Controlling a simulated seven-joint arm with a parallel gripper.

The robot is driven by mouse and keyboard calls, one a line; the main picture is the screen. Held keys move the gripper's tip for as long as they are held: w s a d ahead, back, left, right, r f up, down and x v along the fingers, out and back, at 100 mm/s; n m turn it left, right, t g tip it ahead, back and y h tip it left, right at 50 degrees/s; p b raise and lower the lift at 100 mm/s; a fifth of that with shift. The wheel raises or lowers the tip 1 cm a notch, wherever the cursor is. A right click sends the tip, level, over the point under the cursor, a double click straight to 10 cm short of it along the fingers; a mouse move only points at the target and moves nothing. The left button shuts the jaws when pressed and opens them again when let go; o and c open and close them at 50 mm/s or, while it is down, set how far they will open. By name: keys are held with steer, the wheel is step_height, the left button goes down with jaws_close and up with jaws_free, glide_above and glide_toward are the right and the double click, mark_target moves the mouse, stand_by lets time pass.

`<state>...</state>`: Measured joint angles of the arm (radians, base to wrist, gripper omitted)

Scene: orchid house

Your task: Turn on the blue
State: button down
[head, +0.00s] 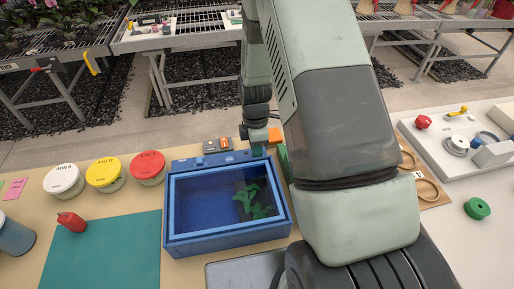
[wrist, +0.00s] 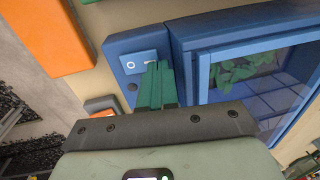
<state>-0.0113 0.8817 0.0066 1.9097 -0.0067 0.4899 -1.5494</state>
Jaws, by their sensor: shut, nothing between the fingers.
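A blue box (head: 169,222) with a clear window stands on the table left of my arm in the head view. Green leafy pieces (head: 254,199) show through the window. In the wrist view the blue box (wrist: 186,60) has a side strip with a lighter blue rocker switch (wrist: 131,64), marked with a circle and a line. A dark round spot sits below the switch. My gripper (wrist: 159,66) is shut and empty, its green fingertips at the line-marked end of the switch. They partly hide that end; I cannot tell whether they touch or whether it is pressed.
Jars with white (head: 63,179), yellow (head: 103,172) and red (head: 147,165) lids stand left of the box. A green roll (head: 477,208) lies at right.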

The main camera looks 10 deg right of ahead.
steer(key=shift+s+f, duration=0.15)
steer(key=shift+f, duration=0.15)
steer(key=shift+w+r, duration=0.35)
steer(key=shift+w, duration=0.4)
steer(key=shift+r, duration=0.1)
step_height(320, 180, up, 14)
steer(key=s, duration=0.2)
steer(key=shift+f, duration=0.2)
stand_by(0.4)
